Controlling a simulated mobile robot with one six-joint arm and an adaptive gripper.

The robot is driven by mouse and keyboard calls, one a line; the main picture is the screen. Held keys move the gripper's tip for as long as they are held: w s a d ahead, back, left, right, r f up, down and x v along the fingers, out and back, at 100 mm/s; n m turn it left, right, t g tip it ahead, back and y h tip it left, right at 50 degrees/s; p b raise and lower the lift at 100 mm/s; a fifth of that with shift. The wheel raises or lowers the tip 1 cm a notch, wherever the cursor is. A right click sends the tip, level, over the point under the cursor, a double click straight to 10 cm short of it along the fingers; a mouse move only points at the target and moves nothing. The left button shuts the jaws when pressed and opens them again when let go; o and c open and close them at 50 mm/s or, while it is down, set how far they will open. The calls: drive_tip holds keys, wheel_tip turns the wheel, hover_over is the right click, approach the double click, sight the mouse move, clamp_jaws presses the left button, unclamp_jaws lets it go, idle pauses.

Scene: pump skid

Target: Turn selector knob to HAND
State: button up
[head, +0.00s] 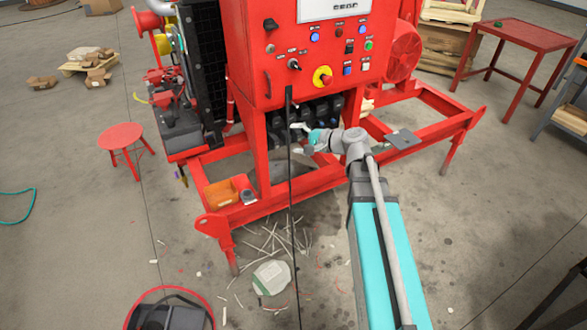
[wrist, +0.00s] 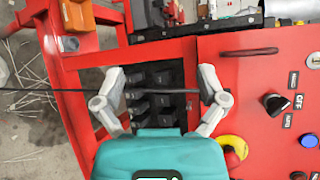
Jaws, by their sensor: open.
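The selector knob (head: 294,64) is a small black knob on the front of the red control panel (head: 252,60), with small labels around it. In the wrist view the knob (wrist: 277,104) is at the right, with labels reading HAND, OFF and AUTO around it. I cannot tell for sure which label it points to. My gripper (head: 296,139) is open and empty, below the panel in front of the dark parts under it. In the wrist view its fingers (wrist: 163,88) are spread wide, apart from the knob.
A yellow-ringed red emergency stop (head: 322,77) sits right of and below the knob. A curved handle (head: 267,84) is at the panel's left. The red skid frame (head: 310,182) lies below.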

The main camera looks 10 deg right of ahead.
drive_tip(key=s+a+f+n+g+h, duration=0.1)
drive_tip(key=s+f+n+g+h, duration=0.2)
drive_tip(key=f, duration=0.4)
drive_tip(key=shift+s+a+n+g, duration=0.3)
drive_tip(key=shift+s+n+g, duration=0.3)
drive_tip(key=shift+s, duration=0.7)
drive_tip(key=s+d+f+n+g+h, duration=0.4)
drive_tip(key=s+d+f+n+h, duration=0.2)
drive_tip(key=s+h, duration=0.3)
drive_tip(key=s+d+f, duration=0.1)
drive_tip(key=s, duration=0.1)
drive_tip(key=shift+s+g, duration=0.3)
drive_tip(key=shift+s, duration=0.1)
drive_tip(key=shift+a, duration=0.1)
idle(1.2)
